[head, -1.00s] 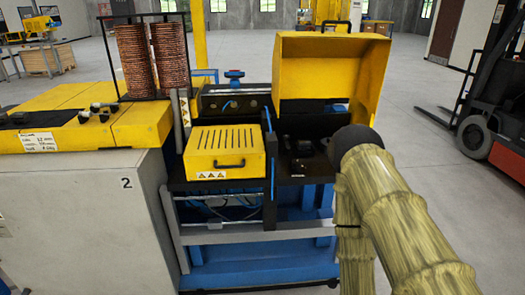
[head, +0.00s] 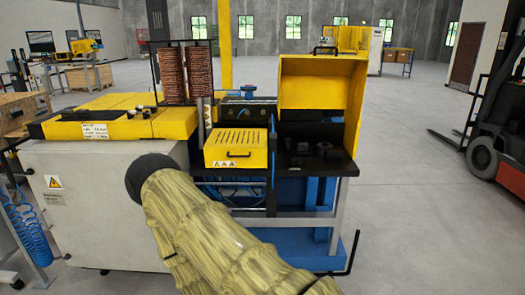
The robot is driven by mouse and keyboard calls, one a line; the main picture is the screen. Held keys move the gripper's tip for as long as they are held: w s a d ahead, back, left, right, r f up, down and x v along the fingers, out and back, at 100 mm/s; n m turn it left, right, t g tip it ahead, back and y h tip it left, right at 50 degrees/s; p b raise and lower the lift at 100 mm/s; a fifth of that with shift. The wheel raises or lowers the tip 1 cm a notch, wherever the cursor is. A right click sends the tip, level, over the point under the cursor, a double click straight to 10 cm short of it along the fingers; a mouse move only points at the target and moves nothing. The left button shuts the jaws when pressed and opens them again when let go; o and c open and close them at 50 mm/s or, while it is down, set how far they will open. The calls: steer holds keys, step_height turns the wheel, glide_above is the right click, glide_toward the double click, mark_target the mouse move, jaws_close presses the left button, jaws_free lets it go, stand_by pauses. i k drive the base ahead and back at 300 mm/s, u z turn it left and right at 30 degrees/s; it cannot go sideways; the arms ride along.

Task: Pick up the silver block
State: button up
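I cannot make out a silver block in the head view. The machine (head: 235,152) has an open yellow hood (head: 322,84) over a black work bay (head: 312,166). Several small dark parts sit in that bay, too small to tell apart. My arm, with a straw-coloured patterned cover and a dark rounded end, crosses the lower middle in front of the machine. My gripper does not show, so its opening and anything in it are hidden.
A white cabinet with a yellow top (head: 120,124) adjoins the machine on the left. Copper coils (head: 172,76) stand behind it. A red forklift (head: 492,140) is at the right, its forks pointing left. Open floor (head: 415,215) lies between machine and forklift.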

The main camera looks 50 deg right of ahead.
mark_target(301, 147)
steer(key=u, duration=0.15)
steer(key=i, duration=1.05)
steer(key=z, duration=0.5)
steer(key=i, duration=0.95)
steer(key=z, duration=0.8)
